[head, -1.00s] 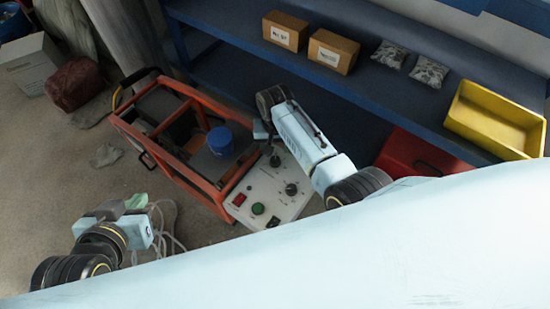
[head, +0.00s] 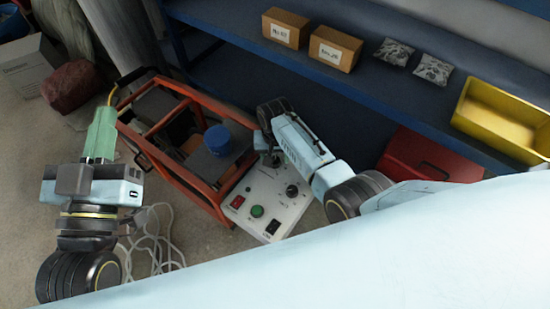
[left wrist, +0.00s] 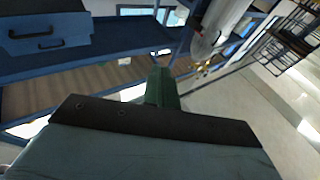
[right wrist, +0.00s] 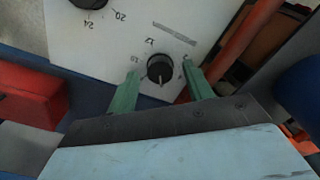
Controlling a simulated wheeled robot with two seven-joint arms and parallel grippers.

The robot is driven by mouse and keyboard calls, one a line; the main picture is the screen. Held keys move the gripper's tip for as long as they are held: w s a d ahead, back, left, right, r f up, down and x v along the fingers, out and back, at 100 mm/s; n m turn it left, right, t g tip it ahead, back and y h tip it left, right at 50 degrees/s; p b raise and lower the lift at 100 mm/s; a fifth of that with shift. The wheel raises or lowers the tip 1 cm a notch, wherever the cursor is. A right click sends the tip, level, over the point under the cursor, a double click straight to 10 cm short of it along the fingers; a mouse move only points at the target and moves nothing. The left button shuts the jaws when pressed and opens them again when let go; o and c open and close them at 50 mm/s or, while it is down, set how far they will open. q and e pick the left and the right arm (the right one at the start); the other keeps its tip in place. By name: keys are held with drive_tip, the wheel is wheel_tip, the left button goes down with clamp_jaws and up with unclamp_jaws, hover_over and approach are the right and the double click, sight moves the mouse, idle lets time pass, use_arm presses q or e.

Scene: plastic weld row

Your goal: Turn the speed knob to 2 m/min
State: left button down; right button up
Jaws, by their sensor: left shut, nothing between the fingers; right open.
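The white control panel (head: 264,190) is on the end of an orange-framed machine. In the right wrist view a black round knob (right wrist: 160,69) with a pale pointer line sits on the panel, printed numbers around it. My right gripper (head: 268,156) is open at this knob, one green finger on each side; I cannot tell whether they touch it. A second black knob (right wrist: 88,2), near printed 20 and 24, is partly cut off; in the head view one knob (head: 292,191) stands clear. My left gripper (head: 103,118) is shut and empty, left of the machine.
The panel also has a red switch (head: 237,202), a green button (head: 257,211) and a black switch (head: 273,227). A blue cup-like container (head: 218,140) is on the machine. A red box (head: 425,160) and a blue shelf (head: 380,90) stand behind. Loose cables lie below my left arm.

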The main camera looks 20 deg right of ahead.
use_arm(q)
drive_tip(key=shift+s+r+t, duration=0.3)
drive_tip(key=shift+r+t, duration=0.4)
drive_tip(key=shift+r, duration=0.15)
use_arm(e)
drive_tip(key=shift+f, duration=0.25)
drive_tip(key=c, duration=1)
use_arm(q)
drive_tip(key=shift+d, duration=0.1)
use_arm(e)
drive_tip(key=shift+o, duration=0.2)
use_arm(q)
drive_tip(key=shift+f, duration=0.1)
